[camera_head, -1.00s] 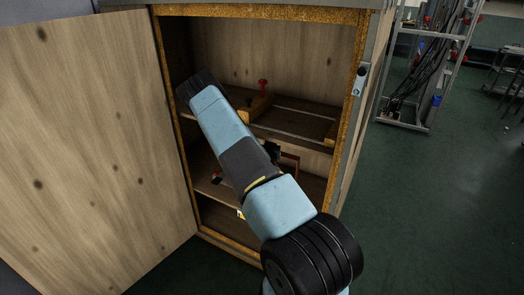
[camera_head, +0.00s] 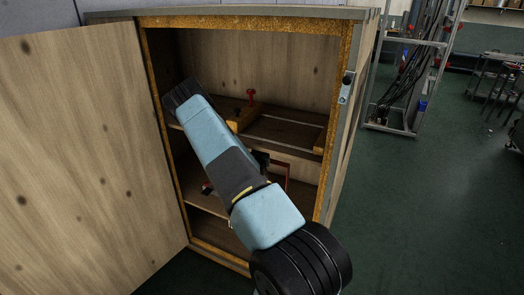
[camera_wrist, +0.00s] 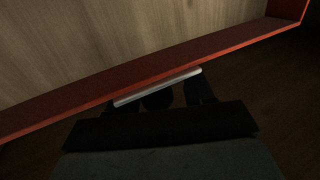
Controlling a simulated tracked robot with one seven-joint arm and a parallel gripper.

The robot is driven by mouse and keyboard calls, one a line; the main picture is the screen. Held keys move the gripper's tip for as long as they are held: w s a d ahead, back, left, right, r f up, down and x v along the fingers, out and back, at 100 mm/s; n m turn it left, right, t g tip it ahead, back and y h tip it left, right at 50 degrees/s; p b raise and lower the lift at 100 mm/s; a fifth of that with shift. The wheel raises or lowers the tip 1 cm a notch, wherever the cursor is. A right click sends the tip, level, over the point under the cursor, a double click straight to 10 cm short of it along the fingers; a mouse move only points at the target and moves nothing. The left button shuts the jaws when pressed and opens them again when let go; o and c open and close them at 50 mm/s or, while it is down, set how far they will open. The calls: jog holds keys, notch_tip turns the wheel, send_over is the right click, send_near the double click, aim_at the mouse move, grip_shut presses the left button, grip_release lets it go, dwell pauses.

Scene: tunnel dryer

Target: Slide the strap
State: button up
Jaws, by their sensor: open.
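My gripper (camera_wrist: 158,98) shows in the wrist view as dark fingers at the lower middle, open. A thin pale grey bar (camera_wrist: 158,87) lies across the fingertips, along the lower edge of a long red strip (camera_wrist: 90,98). I cannot tell whether the bar is the strap, or whether the fingers touch it. In the head view my arm reaches into an open wooden cabinet (camera_head: 347,120) and hides much of its inside. A red-edged piece (camera_head: 287,172) shows inside, right of my arm. The fingers cannot be made out clearly there.
The cabinet door (camera_head: 85,150) stands wide open at the left. A metal latch (camera_head: 346,87) is on the right post. Green floor (camera_head: 420,200) is clear at the right.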

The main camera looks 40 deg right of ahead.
jog(key=v, duration=1.3)
jog(key=shift+s+a, duration=0.25)
jog(key=shift+s, duration=0.05)
